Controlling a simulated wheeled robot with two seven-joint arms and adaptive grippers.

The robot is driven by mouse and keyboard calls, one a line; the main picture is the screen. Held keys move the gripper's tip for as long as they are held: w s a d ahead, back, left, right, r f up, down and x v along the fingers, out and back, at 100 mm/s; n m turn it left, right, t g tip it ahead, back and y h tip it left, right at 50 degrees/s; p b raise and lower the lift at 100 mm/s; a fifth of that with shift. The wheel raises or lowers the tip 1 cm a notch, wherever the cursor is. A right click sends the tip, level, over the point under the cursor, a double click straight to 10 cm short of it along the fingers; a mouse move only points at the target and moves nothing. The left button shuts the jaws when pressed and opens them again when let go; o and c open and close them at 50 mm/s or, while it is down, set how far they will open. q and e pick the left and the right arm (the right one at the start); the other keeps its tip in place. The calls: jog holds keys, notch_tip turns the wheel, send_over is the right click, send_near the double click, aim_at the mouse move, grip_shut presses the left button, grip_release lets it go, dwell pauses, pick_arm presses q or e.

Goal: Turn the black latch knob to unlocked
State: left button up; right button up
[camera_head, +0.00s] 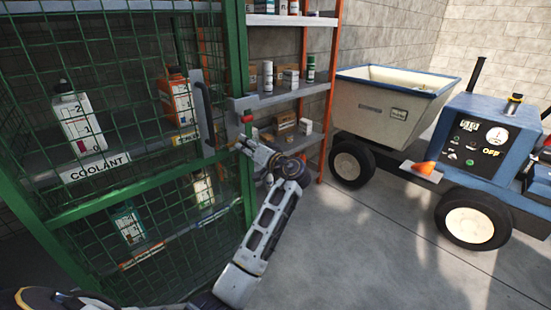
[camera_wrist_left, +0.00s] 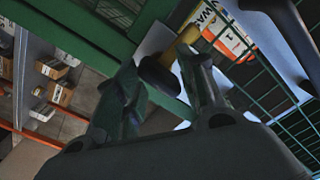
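The green mesh cage door (camera_head: 150,190) is shut at the left of the head view. In the left wrist view the black latch knob (camera_wrist_left: 158,76) lies between the two fingertips of the left gripper (camera_wrist_left: 160,66). The fingers stand apart on either side of it; I cannot tell whether they touch it. In the head view the knob is too small and covered to make out. My right gripper is not in view.
Coolant and other bottles (camera_head: 78,122) stand on shelves behind the mesh. An orange-framed shelf (camera_head: 278,97) with boxes and cans stands right of the cage. A blue machine (camera_head: 480,150) and a cream hopper cart (camera_head: 385,105) are at the right. The floor (camera_head: 370,250) in front is clear.

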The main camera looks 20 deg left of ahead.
pick_arm(q)
jog(key=shift+m+p, duration=2.6)
jog(key=shift+p, duration=1)
jog(key=shift+m+p, duration=2.6)
jog(key=shift+p, duration=0.8)
jog(key=p+v, duration=0.1)
jog(key=v, duration=1.3)
jog(key=shift+p, duration=0.3)
jog(key=shift+o, duration=0.2)
jog(key=shift+a+f, duration=0.1)
